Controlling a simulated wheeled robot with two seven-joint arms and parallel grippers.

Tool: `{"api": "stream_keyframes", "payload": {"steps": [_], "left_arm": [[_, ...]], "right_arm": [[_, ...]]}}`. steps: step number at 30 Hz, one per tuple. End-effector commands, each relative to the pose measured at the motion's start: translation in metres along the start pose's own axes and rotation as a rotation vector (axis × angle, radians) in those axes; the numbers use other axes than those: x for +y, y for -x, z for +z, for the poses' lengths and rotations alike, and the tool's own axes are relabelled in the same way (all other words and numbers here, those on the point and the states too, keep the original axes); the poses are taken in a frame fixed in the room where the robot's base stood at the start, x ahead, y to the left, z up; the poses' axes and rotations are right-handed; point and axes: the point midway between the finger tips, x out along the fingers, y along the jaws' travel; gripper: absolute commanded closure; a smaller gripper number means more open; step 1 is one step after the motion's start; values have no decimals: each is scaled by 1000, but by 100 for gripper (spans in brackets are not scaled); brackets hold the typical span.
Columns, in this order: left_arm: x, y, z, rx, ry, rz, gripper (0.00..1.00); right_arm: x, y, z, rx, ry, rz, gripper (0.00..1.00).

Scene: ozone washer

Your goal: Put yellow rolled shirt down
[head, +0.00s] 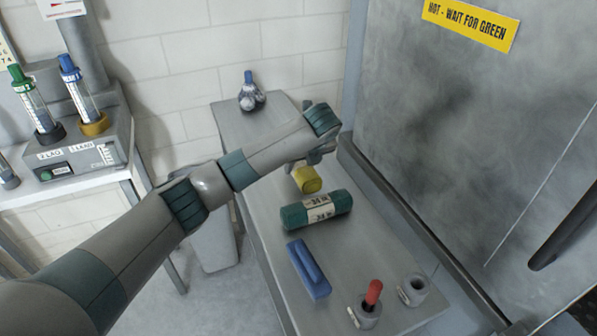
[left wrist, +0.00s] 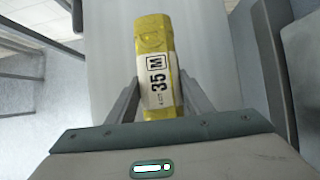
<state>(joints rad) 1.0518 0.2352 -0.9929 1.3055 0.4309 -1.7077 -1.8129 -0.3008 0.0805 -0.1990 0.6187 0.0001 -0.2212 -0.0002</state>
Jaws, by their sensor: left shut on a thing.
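The yellow rolled shirt (head: 308,179) has a white paper band printed "35 M", seen in the left wrist view (left wrist: 155,60). My left gripper (left wrist: 158,100) is shut on it, with one finger on each side of the band. In the head view my left gripper (head: 308,165) is over the grey bench (head: 330,245), and the arm and wrist hide much of the shirt. I cannot tell whether the shirt touches the bench top. My right gripper is not in view.
A green roll (head: 316,210) lies just in front of the yellow shirt. A blue block-like item (head: 308,269), a red-topped holder (head: 371,300) and an empty grey holder (head: 414,289) are nearer. A blue-topped object (head: 250,92) stands at the far end. A large metal panel (head: 450,130) borders the right.

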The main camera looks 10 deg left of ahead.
Motion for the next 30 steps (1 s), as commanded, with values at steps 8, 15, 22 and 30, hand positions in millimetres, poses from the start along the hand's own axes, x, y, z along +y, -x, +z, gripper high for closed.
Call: {"api": "stream_keyframes", "payload": {"steps": [8,15,22,30], "left_arm": [[3,-6,3,-1,0,-1,81],[3,-8,1,0,0,0,81],[4,-30,-12,1,0,1,81],[3,-40,-17,-2,0,-1,81]], "right_arm": [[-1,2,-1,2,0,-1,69],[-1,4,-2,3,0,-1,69],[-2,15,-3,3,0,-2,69],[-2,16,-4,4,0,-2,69]]}}
